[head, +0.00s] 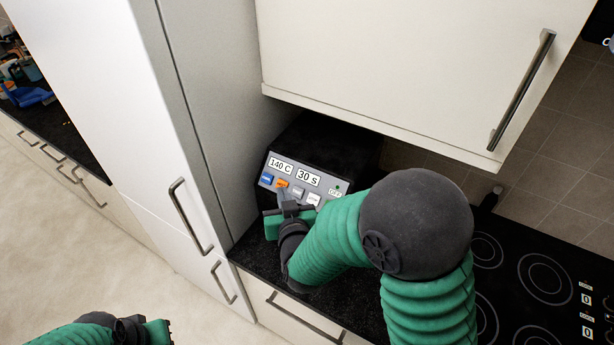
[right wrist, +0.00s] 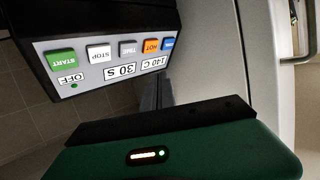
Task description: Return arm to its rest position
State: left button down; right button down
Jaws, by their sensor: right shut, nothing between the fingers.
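My right gripper (head: 287,207) is shut and empty, just in front of the button panel of a black box-shaped appliance (head: 325,147). I cannot tell whether it touches the panel. In the right wrist view the panel (right wrist: 115,58) appears upside down, with START, STOP, TIME, HOT and blue buttons, readings "140 C" and "30 S", and "OFF" beside a small green light. The right wrist view shows a gap between the green gripper body and the panel. My left gripper (head: 143,331) is partly in view at the bottom left, cut off by the frame edge, away from the furniture.
A white wall cupboard (head: 400,60) hangs above the appliance. A tall cabinet (head: 130,110) stands close on the left. A black hob (head: 540,275) lies to the right. The dark counter (head: 258,258) is narrow here. Open floor (head: 60,240) lies at lower left.

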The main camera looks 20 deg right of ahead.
dwell(0.3)
jog(key=s+f+n+g+y+b, duration=0.1)
jog(key=s+f+g+y+b, duration=0.2)
jog(key=f, duration=0.5)
jog(key=s+d+f+g+b, duration=0.2)
jog(key=s+f+g, duration=0.2)
jog(key=s, duration=0.4)
jog(key=s+d+f+n+g+b, duration=0.1)
jog(key=s+d+f+g+b, duration=0.1)
jog(key=s, duration=0.7)
notch_tip(320, 180, down, 3)
jog(key=g+b, duration=0.1)
jog(key=g, duration=0.1)
jog(key=shift+d+f+g+h, duration=0.2)
jog(key=shift+d+g+h, duration=0.15)
jog(key=shift+g+h, duration=0.05)
jog(key=shift+a, duration=0.1)
dwell(0.5)
